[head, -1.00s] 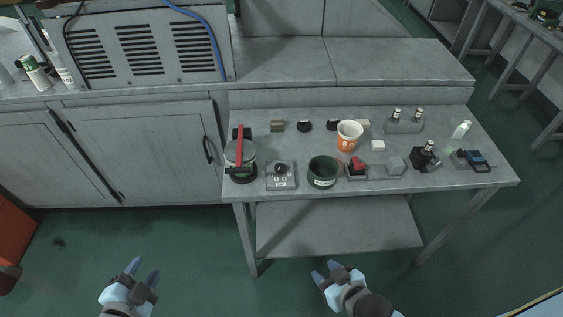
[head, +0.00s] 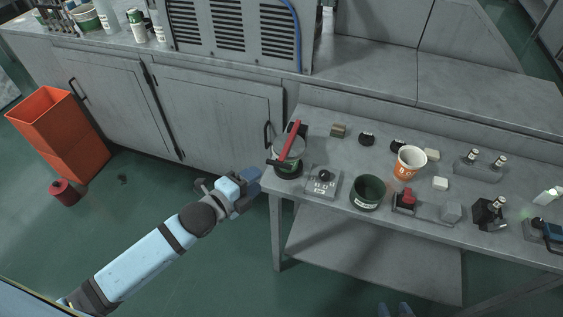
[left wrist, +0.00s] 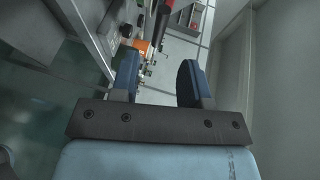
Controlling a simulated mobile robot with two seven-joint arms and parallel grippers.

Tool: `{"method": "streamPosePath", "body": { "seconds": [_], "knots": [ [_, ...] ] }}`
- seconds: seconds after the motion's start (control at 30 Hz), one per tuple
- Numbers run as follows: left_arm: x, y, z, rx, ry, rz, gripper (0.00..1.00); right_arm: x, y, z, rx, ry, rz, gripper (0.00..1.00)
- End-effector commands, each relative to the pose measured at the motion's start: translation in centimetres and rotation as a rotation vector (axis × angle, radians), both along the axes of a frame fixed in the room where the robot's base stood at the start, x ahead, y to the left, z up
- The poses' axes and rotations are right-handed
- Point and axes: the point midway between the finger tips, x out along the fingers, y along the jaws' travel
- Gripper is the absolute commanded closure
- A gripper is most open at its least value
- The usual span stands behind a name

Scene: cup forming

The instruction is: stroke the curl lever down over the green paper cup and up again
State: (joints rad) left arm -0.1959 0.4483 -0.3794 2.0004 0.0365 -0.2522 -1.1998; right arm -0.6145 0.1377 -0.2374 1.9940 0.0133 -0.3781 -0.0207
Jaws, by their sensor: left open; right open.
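The curl lever is a red bar (head: 291,142) raised at a slant over a small round press at the table's left end. A pale cup-like body with green low down (head: 288,160) sits under the lever; I cannot tell whether it is the green paper cup. A dark green round container (head: 369,190) stands open-topped further right. My left gripper (head: 252,181) is just left of the table's corner, short of the press and apart from it. Its two blue fingers are open and empty in the left wrist view (left wrist: 158,80). My right gripper's fingertips (head: 395,309) show at the bottom edge.
A grey control box (head: 323,183) with a black knob lies right of the press. An orange-white cup (head: 409,162), a red-buttoned device (head: 405,200) and several small parts fill the table. Cabinets (head: 215,105) stand behind my left arm. An orange bin (head: 62,130) is far left.

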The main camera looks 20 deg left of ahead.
Motion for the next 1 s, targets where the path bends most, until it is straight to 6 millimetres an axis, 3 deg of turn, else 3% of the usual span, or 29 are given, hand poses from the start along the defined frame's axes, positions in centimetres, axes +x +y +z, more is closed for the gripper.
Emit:
{"method": "streamPosePath", "body": {
  "seconds": [0.2, 0.4, 0.6, 0.87, 1.0],
  "knots": [
    [4.4, -2.1, -0.7, -0.003, -0.001, 0.001, 0.58, 0.0, 0.0, 0.7, -0.001, 0.0, -0.001, 0.58],
    [7.2, -3.3, -1.3, -0.002, 0.0, 0.0, 0.58, 0.1, -0.1, 1.0, -0.001, -0.001, -0.002, 0.58],
    [8.3, -3.9, -1.6, -0.002, 0.0, -0.001, 0.58, 0.1, -0.2, 1.0, -0.004, -0.001, -0.002, 0.58],
    [8.4, -3.9, -1.7, -0.001, 0.0, -0.001, 0.58, 0.1, -0.3, 1.0, -0.005, -0.001, -0.002, 0.58],
    [8.4, -3.9, -1.7, -0.002, 0.001, -0.001, 0.85, 0.1, -0.3, 1.0, -0.005, -0.001, -0.002, 0.58]
  ]
}}
